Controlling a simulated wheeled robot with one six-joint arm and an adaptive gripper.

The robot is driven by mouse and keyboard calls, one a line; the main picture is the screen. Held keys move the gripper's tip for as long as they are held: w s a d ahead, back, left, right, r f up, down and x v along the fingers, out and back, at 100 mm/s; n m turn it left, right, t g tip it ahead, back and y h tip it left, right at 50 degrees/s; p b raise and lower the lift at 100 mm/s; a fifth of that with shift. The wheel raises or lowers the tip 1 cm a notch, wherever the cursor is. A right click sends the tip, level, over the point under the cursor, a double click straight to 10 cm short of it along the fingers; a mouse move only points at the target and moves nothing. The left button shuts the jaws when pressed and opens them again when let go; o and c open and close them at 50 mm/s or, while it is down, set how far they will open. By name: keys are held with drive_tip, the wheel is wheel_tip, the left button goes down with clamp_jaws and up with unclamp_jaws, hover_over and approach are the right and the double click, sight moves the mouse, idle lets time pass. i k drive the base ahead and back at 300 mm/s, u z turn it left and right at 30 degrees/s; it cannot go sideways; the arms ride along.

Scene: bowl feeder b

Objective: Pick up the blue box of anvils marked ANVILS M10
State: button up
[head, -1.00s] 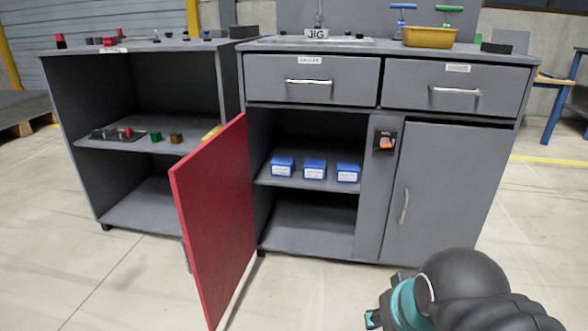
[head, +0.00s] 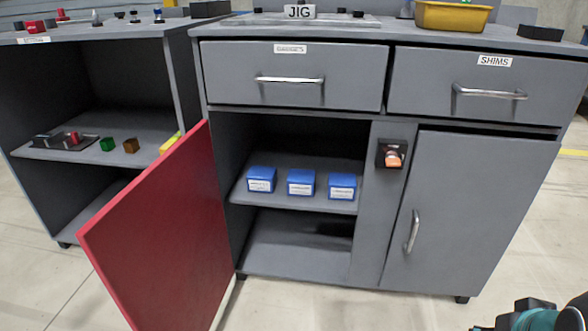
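Three blue boxes with white labels stand in a row on the middle shelf of the open cupboard: a left box (head: 262,179), a middle box (head: 301,182) and a right box (head: 342,186). Their label print is too small to read, so I cannot tell which is marked ANVILS M10. Part of my arm shows at the bottom right corner, well apart from the boxes and low in front of the cabinet. My gripper's fingertips cannot be made out there.
The red door (head: 165,235) stands open, jutting forward on the left of the cupboard opening. The right grey door (head: 465,210) is shut. An orange switch (head: 394,157) sits on the post between. Left, an open shelf unit (head: 180,85) holds small blocks. Floor in front is clear.

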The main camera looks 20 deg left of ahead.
sight(259, 179)
drive_tip(key=u, duration=0.4)
drive_tip(key=i, duration=0.85)
drive_tip(key=u, duration=0.75)
